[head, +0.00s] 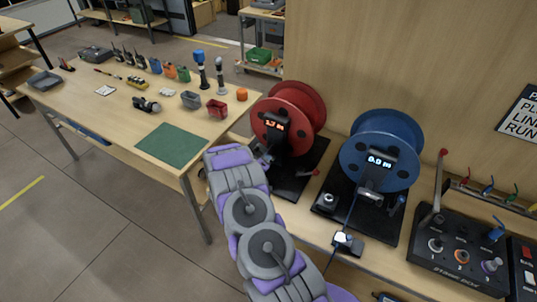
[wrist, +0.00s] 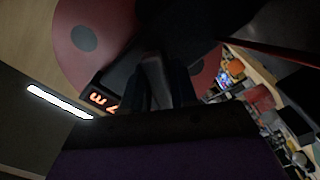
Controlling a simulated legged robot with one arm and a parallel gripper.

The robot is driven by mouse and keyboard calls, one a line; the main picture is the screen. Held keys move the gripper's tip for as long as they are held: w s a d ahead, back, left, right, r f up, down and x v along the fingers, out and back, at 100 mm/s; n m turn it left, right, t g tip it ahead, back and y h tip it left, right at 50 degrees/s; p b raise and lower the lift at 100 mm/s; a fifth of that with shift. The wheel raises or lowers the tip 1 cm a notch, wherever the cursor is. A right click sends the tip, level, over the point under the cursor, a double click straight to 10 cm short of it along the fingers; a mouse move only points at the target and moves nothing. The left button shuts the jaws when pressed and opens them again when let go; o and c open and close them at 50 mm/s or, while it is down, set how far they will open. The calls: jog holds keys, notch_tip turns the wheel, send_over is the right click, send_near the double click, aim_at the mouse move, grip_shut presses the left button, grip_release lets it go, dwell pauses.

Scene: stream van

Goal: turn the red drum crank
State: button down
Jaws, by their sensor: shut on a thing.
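The red drum (head: 302,100) stands upright on a black base at the bench's back edge, and its small display (head: 274,124) reads about 1.7 m. My gripper (head: 264,160) is at the front of the red drum, low and to the left of centre. It is shut on the drum's crank, which is mostly hidden by the gripper and arm. In the wrist view, the dark fingers (wrist: 165,85) are close together against the red drum's face (wrist: 85,35). The lit display (wrist: 102,100) shows upside down beside them.
A blue drum (head: 381,140) reading 0.0 m stands to the right. A stage box (head: 455,255) is farther right. A workbench with a green mat (head: 172,145) and small bins is at left.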

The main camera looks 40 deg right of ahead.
jog(key=shift+s+f+m, duration=0.1)
jog(key=shift+f+m, duration=0.05)
jog(key=shift+m, duration=0.8)
jog(key=shift+f+m, duration=0.1)
jog(key=shift+m, duration=0.85)
jog(key=shift+a+m+b, duration=0.1)
jog(key=shift+m+b, duration=0.5)
jog(key=shift+m, duration=1.2)
jog(key=shift+r+m+b, duration=0.2)
jog(key=shift+m+b, duration=0.75)
jog(key=shift+m, duration=1.05)
jog(key=shift+w+r+m+b, duration=0.1)
jog(key=shift+m+b, duration=0.45)
jog(key=shift+m, duration=0.25)
jog(key=shift+w+r+m+b, duration=0.1)
jog(key=shift+m+b, duration=0.4)
jog(key=shift+m, duration=0.3)
jog(key=c, duration=1)
grip_release()
jog(key=shift+f, duration=0.15)
jog(key=shift+c, duration=0.2)
jog(key=p+v, duration=0.1)
jog(key=v, duration=1.6)
jog(key=shift+p, duration=0.35)
jog(key=shift+s+f, duration=0.1)
